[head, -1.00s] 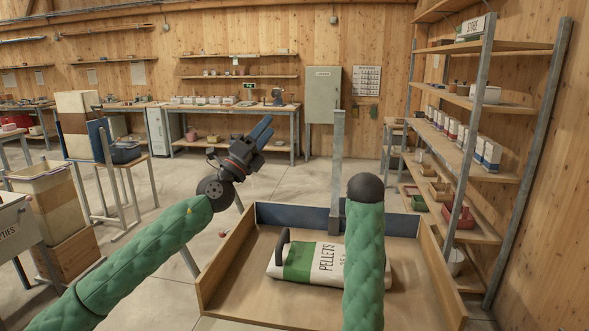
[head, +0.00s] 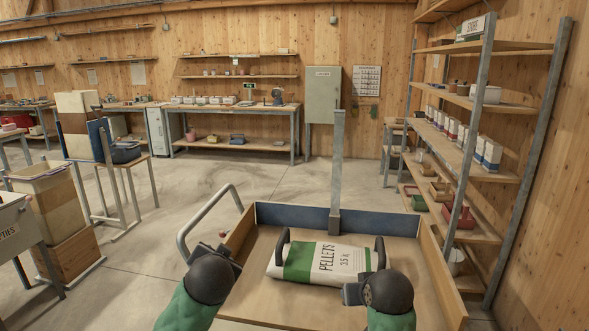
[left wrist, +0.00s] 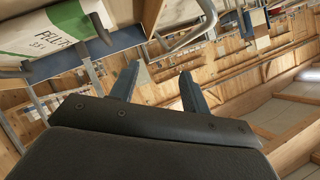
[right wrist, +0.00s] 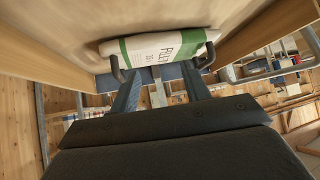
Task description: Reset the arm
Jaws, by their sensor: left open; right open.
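My left gripper (left wrist: 158,78) shows in the left wrist view with its two fingers apart and nothing between them. My right gripper (right wrist: 163,80) shows in the right wrist view, also with fingers apart and empty. In the head view both green arms are at the bottom edge, with dark rounded joints, and the gripper fingers cannot be made out there. A white and green pellets bag (head: 325,264) with black handles lies in the wooden tray (head: 222,282). The bag also shows in the right wrist view (right wrist: 150,48), beyond the fingers, and at the left wrist view's upper left (left wrist: 45,35).
A grey metal handle (head: 207,216) stands at the tray's left side and a grey post (head: 337,180) at its far edge. A tall shelf (head: 480,150) is close on the right. Open concrete floor lies ahead and left. A workbench (head: 232,108) stands at the back.

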